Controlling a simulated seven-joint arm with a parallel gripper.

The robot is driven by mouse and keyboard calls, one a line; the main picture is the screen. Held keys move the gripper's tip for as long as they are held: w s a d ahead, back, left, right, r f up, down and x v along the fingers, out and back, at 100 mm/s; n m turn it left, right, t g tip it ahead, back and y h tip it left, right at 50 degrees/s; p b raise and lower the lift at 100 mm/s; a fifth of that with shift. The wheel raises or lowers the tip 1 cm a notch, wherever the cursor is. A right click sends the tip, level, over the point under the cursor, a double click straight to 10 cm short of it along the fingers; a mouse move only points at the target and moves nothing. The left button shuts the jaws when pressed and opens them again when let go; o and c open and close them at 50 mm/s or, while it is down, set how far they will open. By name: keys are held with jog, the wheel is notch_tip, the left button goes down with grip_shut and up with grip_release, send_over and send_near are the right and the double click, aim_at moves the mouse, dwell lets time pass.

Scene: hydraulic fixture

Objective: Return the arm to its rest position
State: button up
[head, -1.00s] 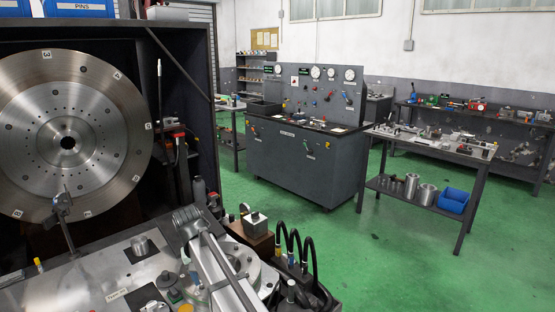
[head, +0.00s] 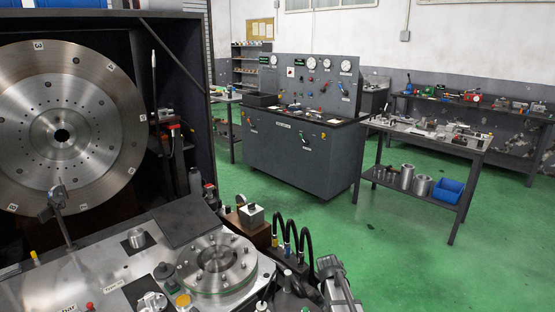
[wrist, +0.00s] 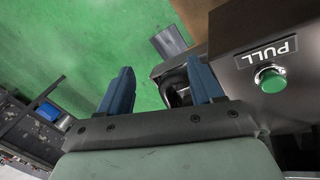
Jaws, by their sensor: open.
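My gripper (wrist: 159,88) shows in the wrist view with its two blue fingers spread apart and nothing between them. Green floor shows beyond the left finger, and dark parts of a machine edge lie behind the right finger. In the head view, a grey part of my arm (head: 337,283) shows at the bottom, right of the round flanged fixture (head: 217,264). The fingertips cannot be made out in the head view.
In the wrist view, a dark panel with a PULL label and green button (wrist: 270,79) is close on the right. In the head view, black hoses (head: 291,236) rise behind the fixture. A large metal disc (head: 62,136) stands left.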

jog(key=s+d+f, duration=0.3)
jog(key=d+f, duration=0.1)
jog(key=d, duration=0.1)
jog(key=s+a+f+m+g+y, duration=0.1)
jog(key=s+a+f+g, duration=0.15)
jog(key=s+f, duration=0.85)
jog(key=s+a+f+m+g, duration=0.1)
jog(key=s+a+f+g, duration=0.1)
jog(key=s, duration=0.8)
jog(key=s+a+f+m+g+y, duration=0.1)
jog(key=s+f, duration=0.3)
jog(key=s, duration=0.7)
jog(key=s+a+f+m+g+y, duration=0.1)
jog(key=s+a+f+g, duration=0.2)
jog(key=s, duration=0.8)
jog(key=shift+a+f, duration=0.15)
jog(key=shift+f, duration=0.45)
jog(key=shift+s, duration=0.1)
